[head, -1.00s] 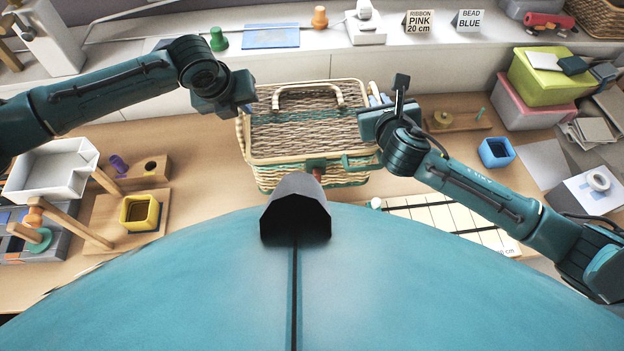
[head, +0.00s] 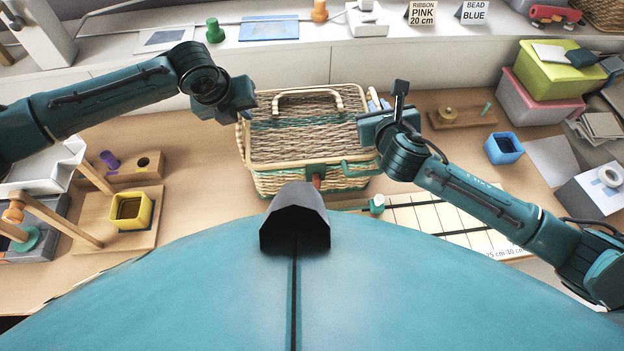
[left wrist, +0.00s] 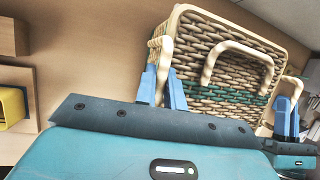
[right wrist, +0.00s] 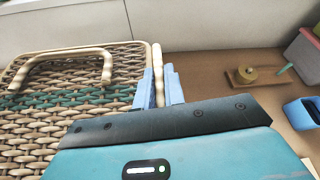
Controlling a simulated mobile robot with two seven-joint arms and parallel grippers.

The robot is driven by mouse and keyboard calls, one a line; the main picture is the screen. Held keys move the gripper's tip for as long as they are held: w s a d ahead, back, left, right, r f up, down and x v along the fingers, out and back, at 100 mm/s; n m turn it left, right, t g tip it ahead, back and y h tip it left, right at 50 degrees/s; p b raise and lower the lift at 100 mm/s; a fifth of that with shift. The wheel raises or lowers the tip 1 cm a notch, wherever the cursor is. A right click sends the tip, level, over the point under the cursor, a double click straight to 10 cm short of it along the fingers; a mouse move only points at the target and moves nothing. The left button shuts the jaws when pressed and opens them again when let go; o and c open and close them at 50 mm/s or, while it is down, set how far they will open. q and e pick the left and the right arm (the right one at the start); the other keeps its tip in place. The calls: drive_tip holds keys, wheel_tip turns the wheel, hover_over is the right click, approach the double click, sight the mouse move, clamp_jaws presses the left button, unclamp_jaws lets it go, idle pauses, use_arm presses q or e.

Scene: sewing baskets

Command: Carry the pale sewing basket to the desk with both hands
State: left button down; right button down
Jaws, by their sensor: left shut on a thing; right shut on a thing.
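The pale sewing basket (head: 300,145) is a woven wicker box with green bands, a closed lid and a top handle. It is in the middle of the head view, level, over or on the wooden desk (head: 200,185); I cannot tell whether it touches. My left gripper (left wrist: 164,88) is shut on the pale side handle at the basket's left. My right gripper (right wrist: 158,88) is shut on the pale side handle at its right. The basket also shows in the left wrist view (left wrist: 215,50) and the right wrist view (right wrist: 70,115). Its underside is hidden.
A yellow open box (head: 131,211) and wooden pegs stand at the left. A blue cup (head: 503,148), a ruled sheet (head: 450,220) and stacked pink and lime boxes (head: 548,75) lie to the right. A white ledge (head: 290,55) runs behind.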

use_arm(q)
drive_tip(key=shift+w+a+f, duration=0.1)
drive_tip(key=shift+a+f, duration=0.1)
drive_tip(key=shift+f, duration=0.2)
use_arm(e)
drive_tip(key=shift+w+d+f, duration=0.1)
drive_tip(key=shift+d+f, duration=0.05)
drive_tip(key=shift+f, duration=0.25)
use_arm(q)
drive_tip(key=c, duration=1.7)
unclamp_jaws()
drive_tip(key=shift+c, duration=0.2)
use_arm(e)
drive_tip(key=c, duration=1.7)
unclamp_jaws()
drive_tip(key=shift+c, duration=0.2)
use_arm(q)
drive_tip(key=shift+o, duration=1.2)
drive_tip(key=shift+d, duration=0.15)
use_arm(e)
drive_tip(key=shift+o, duration=1.2)
use_arm(q)
drive_tip(key=shift+r, duration=0.15)
